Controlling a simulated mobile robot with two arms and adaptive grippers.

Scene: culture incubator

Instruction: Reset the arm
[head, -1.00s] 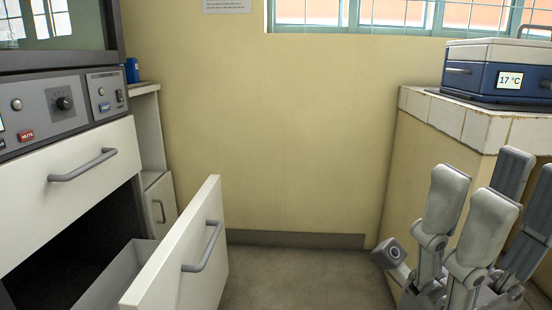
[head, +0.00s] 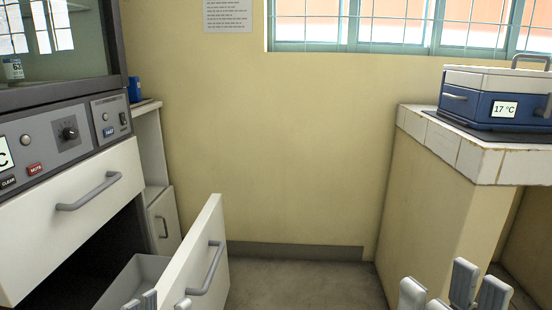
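My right gripper (head: 452,293) shows at the bottom right of the head view. Only its grey fingertips are in the picture, pointing up, with a gap between the two sides and nothing held between them. It is in front of and below the tiled counter. Small grey tips, which look like my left gripper's (head: 158,302), just show at the bottom left, by the open drawer. The rest of that gripper is cut off, so its opening is unclear.
The lower drawer (head: 182,268) of the left cabinet is pulled out into the room; the upper drawer (head: 75,205) is shut. A blue box reading 17 °C (head: 497,105) stands on the tiled counter (head: 450,145) at the right. The floor (head: 300,280) between is clear.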

